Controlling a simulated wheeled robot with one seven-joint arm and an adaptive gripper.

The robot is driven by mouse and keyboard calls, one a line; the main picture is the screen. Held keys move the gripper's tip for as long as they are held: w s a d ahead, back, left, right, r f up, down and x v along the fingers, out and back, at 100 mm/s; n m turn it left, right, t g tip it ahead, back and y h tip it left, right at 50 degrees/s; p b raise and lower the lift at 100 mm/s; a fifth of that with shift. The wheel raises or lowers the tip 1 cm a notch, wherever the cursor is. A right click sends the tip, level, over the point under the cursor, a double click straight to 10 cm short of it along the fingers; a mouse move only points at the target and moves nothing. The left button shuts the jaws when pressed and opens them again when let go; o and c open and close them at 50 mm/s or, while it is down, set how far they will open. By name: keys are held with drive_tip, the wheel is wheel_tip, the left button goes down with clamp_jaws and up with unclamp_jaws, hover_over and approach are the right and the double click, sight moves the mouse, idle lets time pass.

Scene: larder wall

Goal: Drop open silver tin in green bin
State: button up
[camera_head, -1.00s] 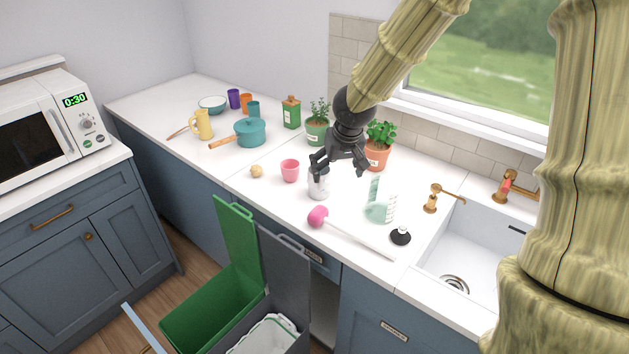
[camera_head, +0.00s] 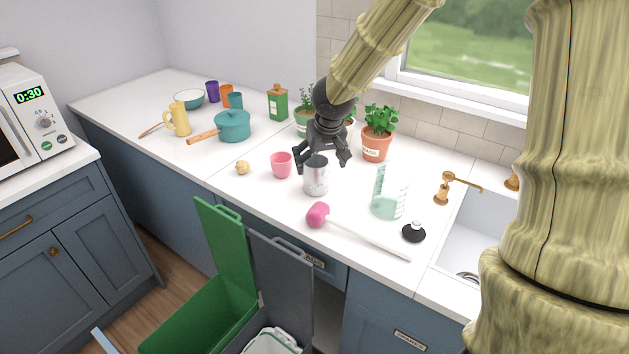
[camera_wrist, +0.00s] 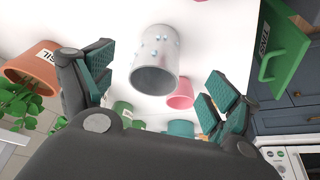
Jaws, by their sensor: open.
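The open silver tin (camera_head: 315,178) stands upright on the white counter. My gripper (camera_head: 321,161) is open and empty, just behind and above the tin's rim in the head view. In the wrist view the tin (camera_wrist: 158,62) shows its dark open mouth and lies between and beyond the spread fingers (camera_wrist: 161,80), with clear gaps on both sides. The green bin (camera_head: 200,318) stands pulled out below the counter front, with its green lid (camera_head: 222,245) raised. The lid also shows in the wrist view (camera_wrist: 284,50).
A clear measuring jug (camera_head: 388,198) and potted basil (camera_head: 376,146) are to the right. A grey bin (camera_head: 275,290) adjoins the green one.

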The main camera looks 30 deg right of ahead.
sight(316, 175)
drive_tip(key=x, duration=0.4)
drive_tip(key=shift+w+f, duration=0.2)
drive_tip(key=shift+f, duration=0.15)
drive_tip(key=shift+w+d+r+p+x, duration=0.1)
drive_tip(key=shift+w+x, duration=0.05)
drive_tip(key=shift+x, duration=0.75)
drive_tip(key=shift+w+d+r+p+x, duration=0.1)
drive_tip(key=shift+w+x, duration=0.05)
drive_tip(key=shift+x, duration=0.7)
drive_tip(key=shift+w+d+p+x, duration=0.1)
drive_tip(key=shift+x, duration=0.8)
drive_tip(key=shift+s, duration=0.1)
drive_tip(key=c, duration=1)
drive_tip(key=shift+c, duration=0.4)
drive_tip(key=shift+r, duration=0.25)
